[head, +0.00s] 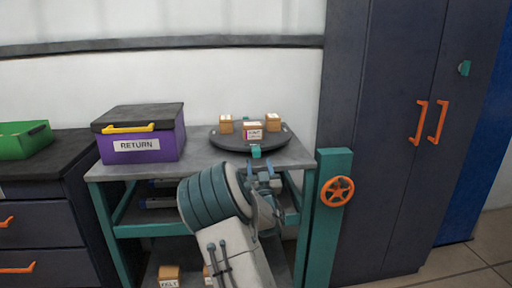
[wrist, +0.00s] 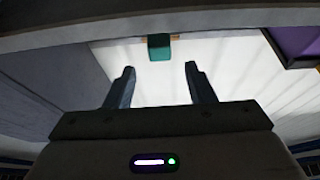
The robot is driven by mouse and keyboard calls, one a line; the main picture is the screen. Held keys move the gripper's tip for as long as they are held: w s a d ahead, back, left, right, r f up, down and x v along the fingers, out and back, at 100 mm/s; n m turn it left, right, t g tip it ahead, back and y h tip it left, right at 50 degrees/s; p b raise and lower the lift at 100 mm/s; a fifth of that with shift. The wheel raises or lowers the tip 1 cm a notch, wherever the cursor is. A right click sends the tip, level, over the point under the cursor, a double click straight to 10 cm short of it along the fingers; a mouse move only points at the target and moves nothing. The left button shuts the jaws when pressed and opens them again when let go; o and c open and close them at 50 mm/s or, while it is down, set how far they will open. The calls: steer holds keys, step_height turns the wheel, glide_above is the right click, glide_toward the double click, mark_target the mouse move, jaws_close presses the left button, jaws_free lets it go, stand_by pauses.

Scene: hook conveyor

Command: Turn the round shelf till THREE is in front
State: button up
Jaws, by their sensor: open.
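The round shelf (head: 223,142) is a dark grey disc on top of a teal-framed cart. Small tan boxes stand on it: a left one (head: 226,124), a right one (head: 273,122) and a front one (head: 253,127). The front box has a white label with a pink edge; its word is too small to read surely. A teal knob (head: 256,152) sits at the disc's front rim. My gripper (head: 264,171) is just in front of and below the knob. In the wrist view, the knob (wrist: 159,47) lies beyond the open, empty fingers (wrist: 159,68), centred between them and apart.
A purple RETURN box (head: 142,145) with a yellow handle stands on the cart (head: 200,140) left of the shelf. A teal post (head: 333,200) with an orange handwheel (head: 337,191) is at right, before a tall dark cabinet (head: 385,140). A green bin (head: 25,140) sits far left.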

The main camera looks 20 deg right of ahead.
mark_target(256, 148)
steer(key=x, duration=0.9)
steer(key=shift+w, duration=0.25)
